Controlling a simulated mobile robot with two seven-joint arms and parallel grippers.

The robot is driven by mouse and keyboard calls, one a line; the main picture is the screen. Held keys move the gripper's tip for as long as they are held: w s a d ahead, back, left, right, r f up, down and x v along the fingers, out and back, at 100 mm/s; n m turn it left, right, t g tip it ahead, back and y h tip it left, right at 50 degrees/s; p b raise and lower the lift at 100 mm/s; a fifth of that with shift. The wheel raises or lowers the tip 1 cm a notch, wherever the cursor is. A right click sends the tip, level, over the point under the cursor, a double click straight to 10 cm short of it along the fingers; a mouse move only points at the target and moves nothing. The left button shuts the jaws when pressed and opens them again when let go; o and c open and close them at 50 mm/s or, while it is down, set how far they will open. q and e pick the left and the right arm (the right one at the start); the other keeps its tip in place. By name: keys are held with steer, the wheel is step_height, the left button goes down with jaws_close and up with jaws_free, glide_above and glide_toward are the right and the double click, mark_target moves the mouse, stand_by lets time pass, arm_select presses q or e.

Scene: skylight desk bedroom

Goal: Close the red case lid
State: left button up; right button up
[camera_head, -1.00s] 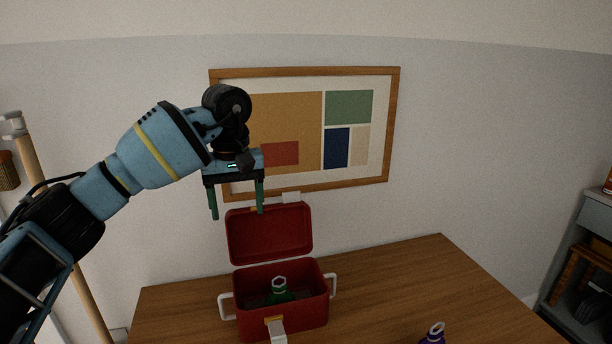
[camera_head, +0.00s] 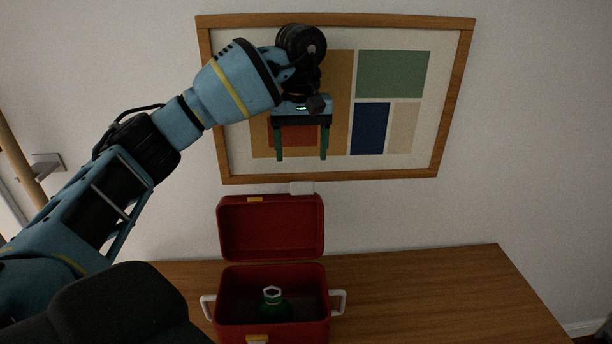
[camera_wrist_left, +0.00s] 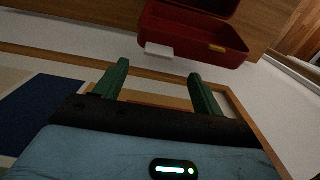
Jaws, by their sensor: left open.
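The red case (camera_head: 318,303) stands on the wooden desk, with white side handles. Its red lid (camera_head: 270,228) is raised, standing up at the back near the wall. A green bottle-like object (camera_head: 273,303) with a pale ring top is inside the case. My left gripper (camera_head: 302,158) is open and empty, fingers pointing down, above the raised lid and in front of the framed picture. In the left wrist view its two green fingers (camera_wrist_left: 158,85) are apart, and the red lid (camera_wrist_left: 195,35) shows beyond them. My right gripper is not seen.
The wooden desk (camera_head: 440,285) has a clear area right of the case. The framed picture (camera_head: 450,100) hangs on the wall behind my left gripper.

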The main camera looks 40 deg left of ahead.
mark_target(302, 182)
arm_select(q)
steer(key=shift+w+f, duration=0.1)
steer(key=shift+f, duration=3.8)
steer(key=c, duration=1.4)
